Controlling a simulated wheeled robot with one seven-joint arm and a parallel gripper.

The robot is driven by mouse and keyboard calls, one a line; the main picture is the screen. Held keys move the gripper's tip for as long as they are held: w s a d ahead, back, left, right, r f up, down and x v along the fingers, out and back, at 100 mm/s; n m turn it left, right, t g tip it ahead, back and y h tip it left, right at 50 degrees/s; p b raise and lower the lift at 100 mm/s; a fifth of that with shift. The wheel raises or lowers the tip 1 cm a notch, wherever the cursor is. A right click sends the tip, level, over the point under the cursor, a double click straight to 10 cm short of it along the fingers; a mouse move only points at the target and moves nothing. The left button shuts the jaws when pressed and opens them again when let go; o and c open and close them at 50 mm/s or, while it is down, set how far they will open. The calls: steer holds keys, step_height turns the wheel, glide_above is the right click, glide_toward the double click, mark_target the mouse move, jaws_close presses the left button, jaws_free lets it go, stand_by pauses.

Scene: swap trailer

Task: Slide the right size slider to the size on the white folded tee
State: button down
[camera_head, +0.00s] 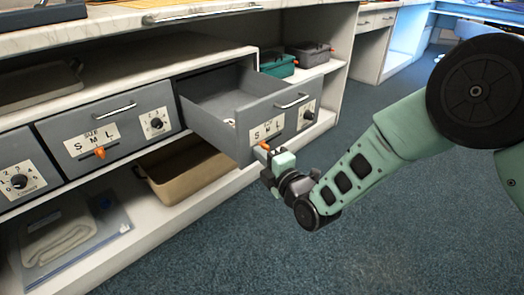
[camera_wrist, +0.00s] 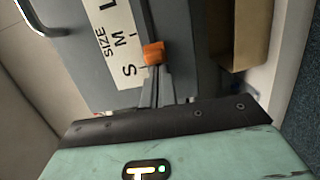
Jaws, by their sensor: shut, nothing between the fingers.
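The right size slider is an orange knob (camera_head: 264,146) on the front of the pulled-out right drawer (camera_head: 224,134), below an S M L label (camera_head: 267,129). In the wrist view the orange knob (camera_wrist: 153,53) sits beside the label (camera_wrist: 117,45), between S and M. My gripper (camera_head: 268,158) is shut and empty, close against the drawer front at the knob. In the wrist view its fingertips (camera_wrist: 154,74) are right at the knob; I cannot tell whether they touch. A white folded cloth (camera_head: 58,240), possibly the tee, lies in a clear bag on the lower shelf; no size is readable on it.
The left drawer (camera_head: 112,128) is shut, with its own orange slider (camera_head: 99,153) near M. A dial (camera_head: 308,115) is right of the right label. A tan bin (camera_head: 180,180) stands below. Teal (camera_head: 278,65) and grey (camera_head: 310,54) boxes stand behind. Floor at right is clear.

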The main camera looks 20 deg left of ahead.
steer(key=shift+w+d, duration=0.1)
steer(key=shift+w, duration=0.05)
stand_by(1.0)
steer(key=w+d+v, duration=0.1)
steer(key=v, duration=0.8)
steer(key=shift+d+p, duration=0.35)
steer(key=shift+p, duration=0.1)
steer(key=shift+w, duration=0.1)
